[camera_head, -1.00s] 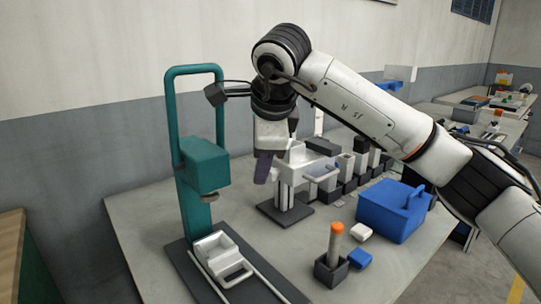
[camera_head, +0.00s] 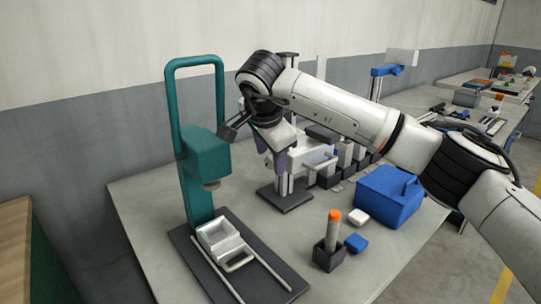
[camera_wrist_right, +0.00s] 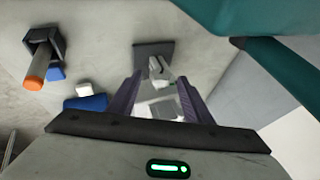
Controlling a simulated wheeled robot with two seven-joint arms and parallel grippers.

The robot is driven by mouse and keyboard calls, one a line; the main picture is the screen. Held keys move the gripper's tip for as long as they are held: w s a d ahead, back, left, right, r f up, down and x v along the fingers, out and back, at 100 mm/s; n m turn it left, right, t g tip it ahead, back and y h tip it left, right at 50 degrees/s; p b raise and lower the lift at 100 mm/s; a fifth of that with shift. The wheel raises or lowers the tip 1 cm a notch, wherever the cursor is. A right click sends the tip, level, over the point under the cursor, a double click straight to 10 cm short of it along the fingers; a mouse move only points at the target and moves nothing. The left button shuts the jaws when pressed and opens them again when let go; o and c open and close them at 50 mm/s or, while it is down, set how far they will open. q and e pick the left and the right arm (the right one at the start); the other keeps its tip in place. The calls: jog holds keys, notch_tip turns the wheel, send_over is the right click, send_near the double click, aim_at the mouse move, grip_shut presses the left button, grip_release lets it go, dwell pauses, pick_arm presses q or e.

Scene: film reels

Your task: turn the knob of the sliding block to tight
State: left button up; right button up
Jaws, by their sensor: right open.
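A stand with a dark square base (camera_head: 284,197) and pale upright rods carries a white block (camera_head: 315,157), which looks like the sliding block. Its knob is not clearly visible. My right gripper (camera_head: 272,155) is open and empty, its purple fingers pointing down in front of the upper part of the stand. In the right wrist view, the gripper (camera_wrist_right: 158,98) has its fingers spread, with the white block (camera_wrist_right: 158,106) showing between and beyond them. I cannot tell whether either finger touches it. My left gripper is not in view.
A teal press (camera_head: 205,155) stands close left of my right gripper, with a white tray (camera_head: 222,243) below it. A blue box (camera_head: 389,197), an orange-tipped stick in a dark holder (camera_head: 330,252) and several dark blocks are to the right.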

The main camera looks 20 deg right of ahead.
jog(key=shift+w+d+f, duration=0.1)
jog(key=shift+w+f, duration=0.15)
jog(key=shift+f, duration=0.2)
jog(key=shift+c, duration=0.3)
